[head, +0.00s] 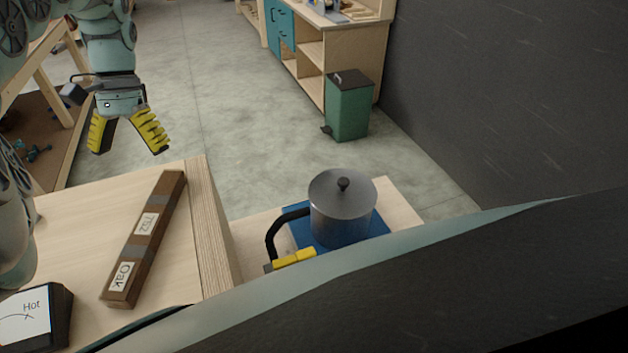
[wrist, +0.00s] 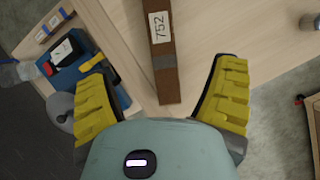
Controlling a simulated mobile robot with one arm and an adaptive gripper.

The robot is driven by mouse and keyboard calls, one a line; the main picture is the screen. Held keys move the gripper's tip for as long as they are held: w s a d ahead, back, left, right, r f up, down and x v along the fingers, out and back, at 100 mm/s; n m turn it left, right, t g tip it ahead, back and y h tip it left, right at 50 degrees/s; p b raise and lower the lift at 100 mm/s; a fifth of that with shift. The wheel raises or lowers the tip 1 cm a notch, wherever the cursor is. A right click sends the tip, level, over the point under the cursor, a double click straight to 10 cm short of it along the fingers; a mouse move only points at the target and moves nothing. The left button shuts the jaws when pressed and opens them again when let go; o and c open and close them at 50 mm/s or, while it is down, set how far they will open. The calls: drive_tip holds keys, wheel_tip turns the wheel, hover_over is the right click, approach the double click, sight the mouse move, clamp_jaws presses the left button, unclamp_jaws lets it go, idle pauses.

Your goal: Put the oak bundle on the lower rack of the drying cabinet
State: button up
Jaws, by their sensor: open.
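The oak bundle (head: 144,239) is a long brown wooden bar with a dark band round its middle and white labels reading "752" and "Oak". It lies on the light wooden table top (head: 70,225), near the table's right edge. My gripper (head: 129,148), with yellow ribbed fingers, is open and empty beyond the far end of the bundle. In the wrist view the bundle (wrist: 164,80) lies ahead, its near end between the directions of my two spread fingers (wrist: 165,100); no contact shows. The drying cabinet's lower rack cannot be made out in either view.
A black box labelled "Hot" (head: 35,318) stands near the bundle's near end. A metal lidded pot (head: 341,215) on a blue base, with a black hose, stands right of the table. A green bin (head: 348,110) and workbench (head: 335,30) are farther back. Grey floor between is clear.

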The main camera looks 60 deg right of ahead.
sight(147, 222)
drive_tip(key=p+x, duration=0.2)
drive_tip(key=x, duration=0.8)
drive_tip(key=shift+f, duration=0.1)
drive_tip(key=p+x, duration=0.3)
drive_tip(key=shift+p+x, duration=0.65)
drive_tip(key=shift+x, duration=0.45)
drive_tip(key=shift+w+f, duration=0.1)
drive_tip(key=shift+c, duration=0.3)
drive_tip(key=c, duration=1.4)
